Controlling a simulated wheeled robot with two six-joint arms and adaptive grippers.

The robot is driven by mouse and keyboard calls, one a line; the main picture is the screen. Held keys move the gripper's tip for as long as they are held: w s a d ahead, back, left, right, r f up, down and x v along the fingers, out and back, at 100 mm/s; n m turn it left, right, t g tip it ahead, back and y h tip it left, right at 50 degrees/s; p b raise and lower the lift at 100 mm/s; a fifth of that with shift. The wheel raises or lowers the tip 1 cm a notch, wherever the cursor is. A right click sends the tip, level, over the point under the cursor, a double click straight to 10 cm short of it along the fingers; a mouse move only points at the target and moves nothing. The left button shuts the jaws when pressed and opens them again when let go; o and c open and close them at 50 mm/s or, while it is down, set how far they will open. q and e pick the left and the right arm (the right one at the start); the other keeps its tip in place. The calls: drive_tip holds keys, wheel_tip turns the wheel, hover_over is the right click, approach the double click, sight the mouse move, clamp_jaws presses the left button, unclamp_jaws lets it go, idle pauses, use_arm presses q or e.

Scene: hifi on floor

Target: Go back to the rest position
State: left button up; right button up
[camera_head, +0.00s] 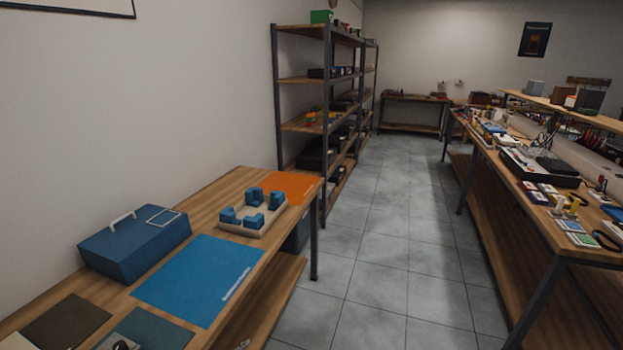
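Neither of my grippers shows clearly in the head view. The wooden workbench (222,197) stands at the left against the wall. On it are a blue box (135,243) with a pale handle, a blue mat (199,279), and a beige tray (240,228) with several blue blocks standing on it. An orange mat (291,186) lies at the bench's far end. A small pale object at the bottom edge, by a teal mat (150,331), is cut off and I cannot tell what it is.
A tiled floor aisle (385,240) runs clear down the middle. A tall shelf rack (327,120) stands behind the left bench. A long cluttered bench (490,155) lines the right side. Another table (414,98) stands at the far wall.

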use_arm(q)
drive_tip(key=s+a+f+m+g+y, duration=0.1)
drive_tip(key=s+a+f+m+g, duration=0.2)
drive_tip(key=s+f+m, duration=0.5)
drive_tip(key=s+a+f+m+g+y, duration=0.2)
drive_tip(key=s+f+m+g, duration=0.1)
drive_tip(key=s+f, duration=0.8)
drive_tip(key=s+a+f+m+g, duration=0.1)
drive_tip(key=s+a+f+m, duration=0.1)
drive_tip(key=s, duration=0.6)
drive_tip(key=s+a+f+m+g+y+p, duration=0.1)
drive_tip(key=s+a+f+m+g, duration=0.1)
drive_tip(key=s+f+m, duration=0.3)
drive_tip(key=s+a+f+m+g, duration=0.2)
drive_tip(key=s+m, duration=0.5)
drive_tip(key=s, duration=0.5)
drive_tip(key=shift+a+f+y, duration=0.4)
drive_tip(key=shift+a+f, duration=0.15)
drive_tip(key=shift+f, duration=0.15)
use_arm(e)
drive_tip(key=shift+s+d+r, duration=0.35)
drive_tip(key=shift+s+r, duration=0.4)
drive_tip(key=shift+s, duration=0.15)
